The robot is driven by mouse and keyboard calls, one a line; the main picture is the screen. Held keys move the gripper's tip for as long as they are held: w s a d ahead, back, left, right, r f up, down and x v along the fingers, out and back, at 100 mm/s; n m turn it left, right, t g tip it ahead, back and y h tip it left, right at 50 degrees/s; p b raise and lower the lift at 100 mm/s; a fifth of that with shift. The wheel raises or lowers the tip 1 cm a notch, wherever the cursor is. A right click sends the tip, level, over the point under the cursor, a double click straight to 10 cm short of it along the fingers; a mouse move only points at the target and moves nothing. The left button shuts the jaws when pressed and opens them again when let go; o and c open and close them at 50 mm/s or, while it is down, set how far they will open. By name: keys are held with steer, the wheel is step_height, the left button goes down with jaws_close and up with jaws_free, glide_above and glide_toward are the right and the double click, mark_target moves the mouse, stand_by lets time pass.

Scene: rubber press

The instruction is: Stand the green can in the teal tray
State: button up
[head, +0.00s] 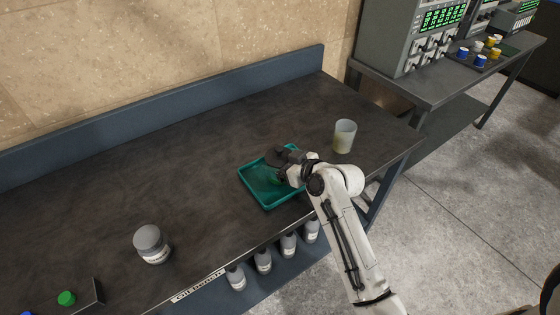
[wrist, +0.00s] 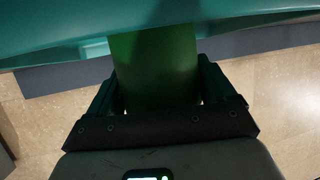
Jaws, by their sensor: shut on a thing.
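The teal tray (head: 256,192) sits on the dark bench near its front edge. It also fills the top of the wrist view (wrist: 60,28). My gripper (head: 276,170) is over the tray, reaching in from the right. In the wrist view my gripper (wrist: 158,85) is shut on the green can (wrist: 155,65), with one finger on each side. The can looks upright there, and its far end meets the teal of the tray. I cannot tell whether it rests on the tray floor. In the head view my gripper mostly hides the can.
A pale translucent cup (head: 344,137) stands right of the tray, beyond my arm. A grey lidded jar (head: 151,244) stands on the left. A dark box with a green knob (head: 66,298) is at the front left. Several grey bottles (head: 263,261) stand below the bench edge. The back left is clear.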

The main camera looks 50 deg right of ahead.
steer(key=shift+f, duration=0.15)
steer(key=o, duration=1.1)
steer(key=shift+c, duration=0.2)
steer(key=shift+r, duration=0.2)
steer(key=b+v, duration=0.1)
steer(key=v, duration=1.1)
steer(key=shift+b, duration=0.3)
